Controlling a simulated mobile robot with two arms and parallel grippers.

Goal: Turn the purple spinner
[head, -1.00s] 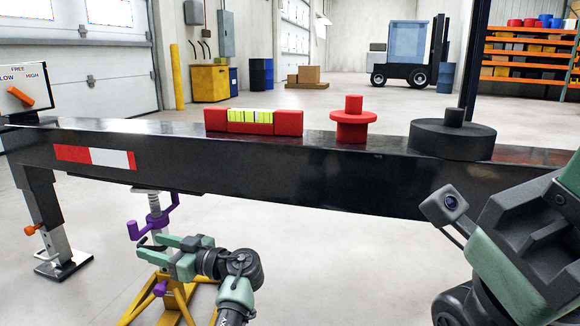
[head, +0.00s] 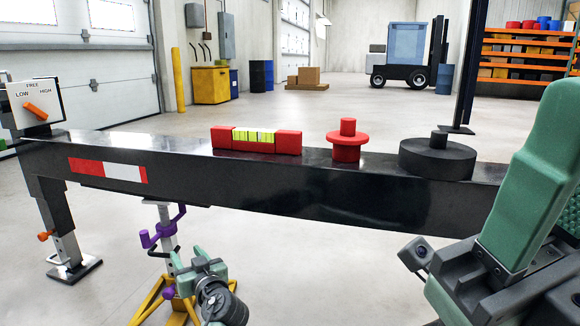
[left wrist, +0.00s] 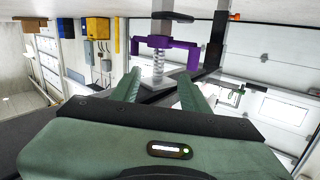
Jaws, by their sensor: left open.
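The purple spinner (head: 163,230) is a crank-like collar with upright ends on a threaded post below the dark beam. In the left wrist view, the spinner (left wrist: 165,43) spans the upper middle, with a spring-like thread under it. My left gripper (head: 184,257) is just below and right of the spinner in the head view. In the left wrist view, its two green fingers (left wrist: 160,78) are spread apart and point toward the spinner, with nothing between them.
The dark beam (head: 300,190) crosses above my left gripper. On it are a red level (head: 222,137), a red knobbed piece (head: 347,139) and a black disc (head: 437,157). A yellow stand (head: 152,302) holds the post. A LOW/FREE/HIGH lever box (head: 42,98) is left. Floor in front is open.

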